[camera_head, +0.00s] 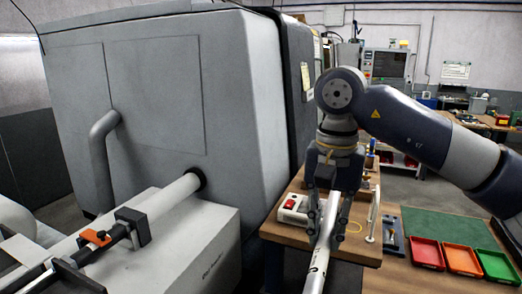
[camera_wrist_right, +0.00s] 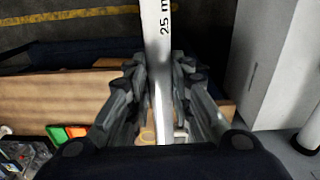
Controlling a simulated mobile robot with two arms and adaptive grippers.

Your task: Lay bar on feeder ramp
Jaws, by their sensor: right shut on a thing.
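A silver metal bar (camera_head: 320,258) runs down to the bottom edge of the head view. My right gripper (camera_head: 326,226) is shut on it, pointing down above the wooden bench. In the right wrist view the bar (camera_wrist_right: 157,35) shows a black "25 m" marking, and the fingers (camera_wrist_right: 161,85) press on both sides of it. The bar's far ends are cut off or hidden. The bar feeder (camera_head: 190,250) is a grey box at the lower left, with a pale tube entering the machine; the bar is apart from it. I cannot clearly make out its ramp. My left gripper is not in view.
The large grey lathe housing (camera_head: 150,90) fills the left. A wooden bench (camera_head: 285,234) carries a white box with a red button (camera_head: 292,205). Red (camera_head: 427,252), orange (camera_head: 461,256) and green (camera_head: 497,266) trays stand at the right. Dark clamp hardware with an orange part (camera_head: 96,238) rises at the feeder.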

